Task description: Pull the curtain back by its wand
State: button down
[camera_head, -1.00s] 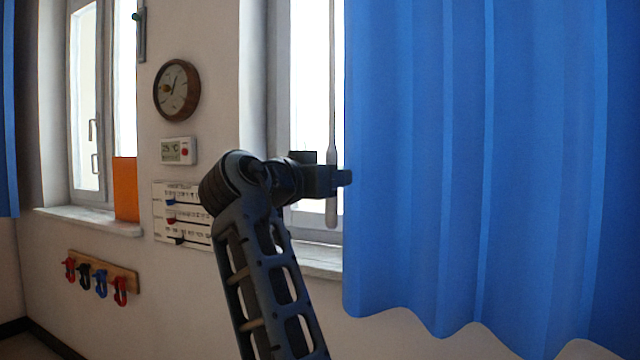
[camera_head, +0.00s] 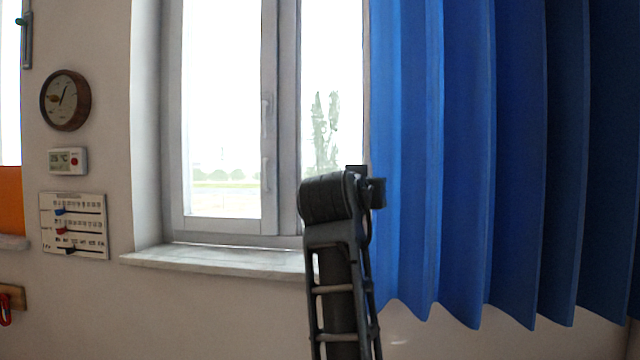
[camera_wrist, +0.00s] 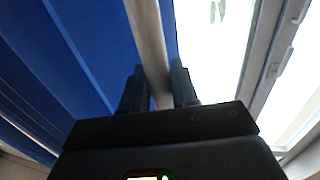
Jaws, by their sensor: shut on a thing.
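The blue curtain (camera_head: 465,150) hangs in bunched, deep folds on the right of the head view. It also fills the left of the wrist view (camera_wrist: 70,60). The pale wand (camera_wrist: 149,35) runs up along the curtain's edge in the wrist view. My gripper (camera_wrist: 158,82) is shut on the wand, with one dark finger on each side of it. In the head view my gripper (camera_head: 375,190) is at the curtain's left edge, partly hidden by my wrist. The wand's lower end is hidden there.
The window (camera_head: 222,120) is uncovered left of the curtain, above a pale sill (camera_head: 215,261). An orange panel (camera_head: 10,200) shows at the left edge.

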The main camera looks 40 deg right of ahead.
jog(key=s+d+p, duration=0.1)
jog(key=s+d, duration=0.4)
jog(key=s, duration=0.2)
jog(key=shift+s+d, duration=0.3)
jog(key=shift+s, duration=0.1)
jog(key=c, duration=1)
grip_release()
jog(key=shift+a, duration=0.1)
jog(key=v, duration=0.7)
jog(key=shift+s+a, duration=0.2)
